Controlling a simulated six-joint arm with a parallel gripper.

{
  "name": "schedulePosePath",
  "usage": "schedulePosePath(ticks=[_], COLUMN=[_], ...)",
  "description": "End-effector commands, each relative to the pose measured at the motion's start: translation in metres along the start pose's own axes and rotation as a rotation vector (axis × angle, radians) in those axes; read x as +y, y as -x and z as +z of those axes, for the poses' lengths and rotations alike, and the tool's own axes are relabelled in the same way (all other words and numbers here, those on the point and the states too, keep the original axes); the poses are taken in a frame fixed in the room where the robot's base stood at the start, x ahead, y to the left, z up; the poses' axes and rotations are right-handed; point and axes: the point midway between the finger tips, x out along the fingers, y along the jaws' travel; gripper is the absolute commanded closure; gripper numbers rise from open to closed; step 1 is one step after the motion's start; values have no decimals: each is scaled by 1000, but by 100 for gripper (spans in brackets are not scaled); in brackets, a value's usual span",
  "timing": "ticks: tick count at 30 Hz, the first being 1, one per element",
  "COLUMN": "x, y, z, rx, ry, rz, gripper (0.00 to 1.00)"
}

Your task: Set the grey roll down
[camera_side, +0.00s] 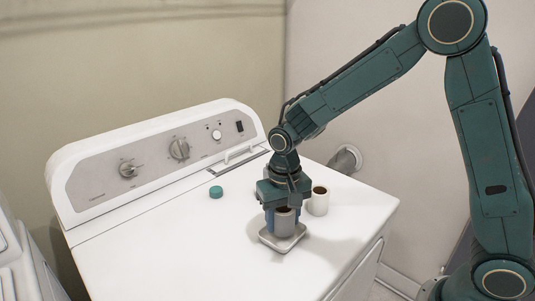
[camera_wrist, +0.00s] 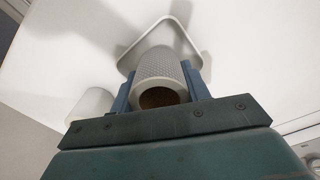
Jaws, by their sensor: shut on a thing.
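The grey roll (camera_side: 284,224) stands upright between the fingers of my gripper (camera_side: 282,217), which is shut on it. In the wrist view the roll (camera_wrist: 160,68) shows a textured side and a brown hollow end, with a blue finger on each side. Below it is a small pale square tray (camera_side: 281,246) with rounded corners, also in the wrist view (camera_wrist: 167,31). The roll's lower end is over the middle of the tray. I cannot tell whether it touches the tray or is just above it.
A white roll (camera_side: 318,203) stands close to the right of my gripper. A teal cap (camera_side: 216,192) lies to the left. The white machine top (camera_side: 170,245) is clear at front left; its control panel (camera_side: 165,155) rises behind. The right edge drops off.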

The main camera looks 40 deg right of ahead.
Motion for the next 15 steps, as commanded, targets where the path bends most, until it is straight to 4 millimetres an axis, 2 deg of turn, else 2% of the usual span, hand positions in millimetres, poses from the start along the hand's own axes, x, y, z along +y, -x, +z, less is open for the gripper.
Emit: schedulePosePath(ticks=[5,15], x=[0,0], y=[-16,-17], z=[0,0], rx=[-1,0], ry=[0,0], rz=[1,0], gripper=[76,76])
